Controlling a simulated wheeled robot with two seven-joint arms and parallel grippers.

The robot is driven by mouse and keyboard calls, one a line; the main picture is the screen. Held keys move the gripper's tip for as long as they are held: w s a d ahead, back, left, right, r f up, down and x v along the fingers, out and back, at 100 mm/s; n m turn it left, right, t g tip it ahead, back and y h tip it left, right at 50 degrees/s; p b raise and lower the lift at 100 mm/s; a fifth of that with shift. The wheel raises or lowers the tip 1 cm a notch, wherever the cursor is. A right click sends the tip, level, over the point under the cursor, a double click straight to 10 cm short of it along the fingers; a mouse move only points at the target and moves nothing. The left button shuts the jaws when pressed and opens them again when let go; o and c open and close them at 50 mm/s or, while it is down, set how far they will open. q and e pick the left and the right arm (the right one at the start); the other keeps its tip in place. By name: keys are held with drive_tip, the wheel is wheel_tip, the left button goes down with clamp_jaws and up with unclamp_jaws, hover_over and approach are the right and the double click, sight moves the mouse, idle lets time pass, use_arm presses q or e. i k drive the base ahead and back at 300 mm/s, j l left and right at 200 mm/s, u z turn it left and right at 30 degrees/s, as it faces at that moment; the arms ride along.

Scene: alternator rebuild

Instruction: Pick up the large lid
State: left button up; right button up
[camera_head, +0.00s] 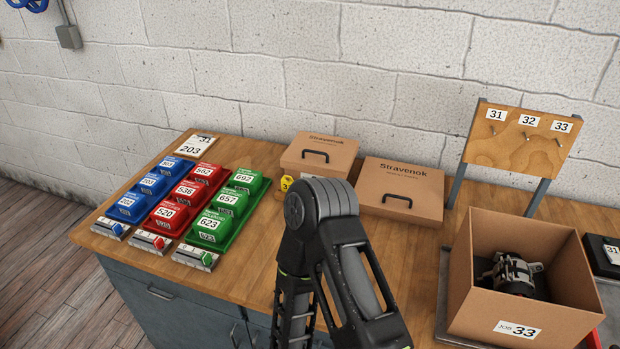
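Two brown cardboard lids marked "Stravenok", each with a black handle on top, sit side by side at the back of the wooden bench. The right lid (375,190) looks wider and lies nearer the middle of the bench. The left lid (300,143) looks narrower, and its lower part is partly behind my arm. I cannot tell for sure which one is the large lid, though the right one appears larger. A bent black arm of mine rises from the bottom middle in front of both lids. Neither gripper's fingers show.
An open cardboard box (545,257) labelled JOB 33 holds an alternator (512,272) at the right. A hook board (520,145) stands behind it. Numbered blue, red (170,213) and green (213,228) bins fill the bench's left. A yellow die-like block (286,183) sits near the left lid.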

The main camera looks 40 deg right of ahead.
sight(406, 192)
drive_tip(key=k+l+u, duration=0.1)
drive_tip(key=u, duration=0.15)
drive_tip(key=k+l, duration=0.3)
drive_tip(key=l, duration=0.2)
drive_tip(key=k+l, duration=0.35)
drive_tip(key=l, duration=0.15)
drive_tip(key=k+l, duration=0.3)
drive_tip(key=l, duration=0.15)
